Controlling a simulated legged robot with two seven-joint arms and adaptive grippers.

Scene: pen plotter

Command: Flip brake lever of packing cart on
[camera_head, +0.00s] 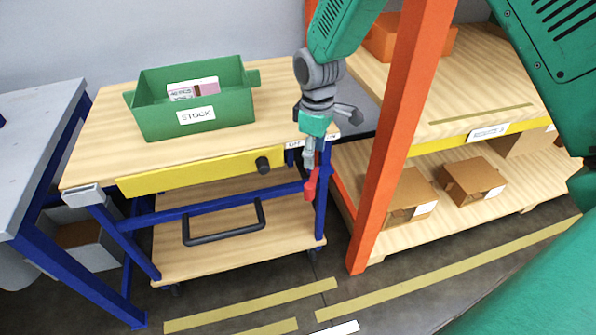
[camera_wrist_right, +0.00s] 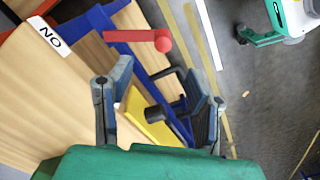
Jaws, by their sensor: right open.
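The packing cart (camera_head: 110,140) has a wooden top and a blue frame. A red brake lever (camera_head: 311,186) hangs at its front right corner, partly hidden by my right gripper. In the wrist view the red lever (camera_wrist_right: 135,36) ends in a round red knob and lies beyond the fingertips, apart from them. My right gripper (camera_head: 309,158) is above and close to the lever in the head view. In the wrist view the right gripper (camera_wrist_right: 158,80) has its fingers spread with nothing gripped. My left gripper is not in view.
A green STOCK bin (camera_head: 220,112) stands on the cart top. A yellow drawer front (camera_head: 200,172) with a black knob (camera_head: 263,165) is below. An orange post (camera_head: 393,150) and shelf with cartons (camera_head: 472,182) stand to the right. A grey table (camera_head: 35,140) is at left.

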